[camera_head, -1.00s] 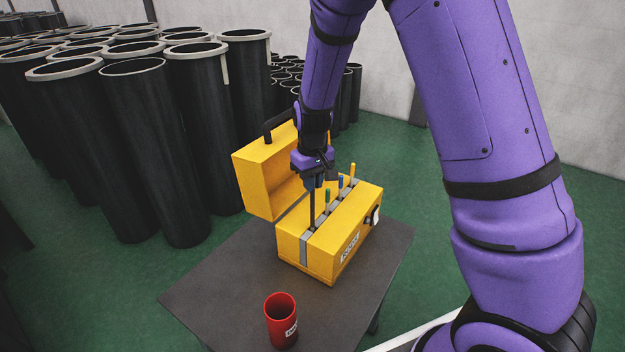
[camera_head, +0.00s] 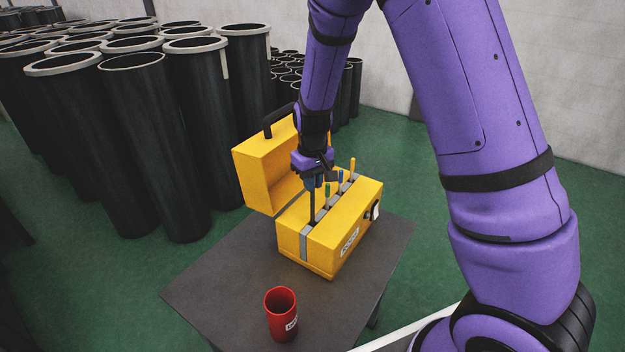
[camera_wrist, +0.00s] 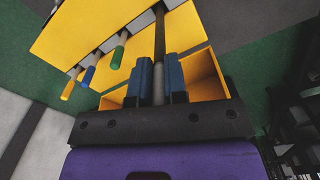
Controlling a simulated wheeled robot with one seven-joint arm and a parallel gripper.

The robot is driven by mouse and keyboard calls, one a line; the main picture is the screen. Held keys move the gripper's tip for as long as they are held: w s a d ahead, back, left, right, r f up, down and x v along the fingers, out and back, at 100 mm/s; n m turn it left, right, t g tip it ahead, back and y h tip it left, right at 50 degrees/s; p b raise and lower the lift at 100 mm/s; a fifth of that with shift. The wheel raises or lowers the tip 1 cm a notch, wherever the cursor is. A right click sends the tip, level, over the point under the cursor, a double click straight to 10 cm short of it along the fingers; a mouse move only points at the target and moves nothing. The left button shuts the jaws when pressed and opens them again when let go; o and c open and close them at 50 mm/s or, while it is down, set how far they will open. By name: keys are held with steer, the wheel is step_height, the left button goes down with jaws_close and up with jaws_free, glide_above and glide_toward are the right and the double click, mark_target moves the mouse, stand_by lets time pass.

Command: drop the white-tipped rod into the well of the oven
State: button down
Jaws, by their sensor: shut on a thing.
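The oven is a yellow box (camera_head: 352,222) with its lid (camera_head: 262,175) open, standing on a dark table. My gripper (camera_head: 314,186) is over the left end of the grey slotted strip in its top. In the wrist view my gripper (camera_wrist: 158,80) has its blue fingers shut on the white-tipped rod (camera_wrist: 159,38), whose pale end sits between them. In the head view the rod's dark shaft (camera_head: 312,207) runs upright down to the strip; its lower end is hidden there. The fingers hide most of the tip in the head view.
Green-tipped (camera_head: 327,188), blue-tipped (camera_head: 340,176) and orange-tipped (camera_head: 352,165) rods stand in the same strip, close beside my gripper. A red cup (camera_head: 282,320) stands at the table's (camera_head: 225,275) front. Large black flanged cylinders (camera_head: 150,140) crowd the left; the table's left part is clear.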

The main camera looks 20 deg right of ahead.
mark_target(312, 201)
steer(key=shift+f, duration=3.4)
stand_by(0.7)
steer(key=c, duration=1.1)
jaws_free()
step_height(312, 201, up, 11)
steer(key=shift+f, duration=0.1)
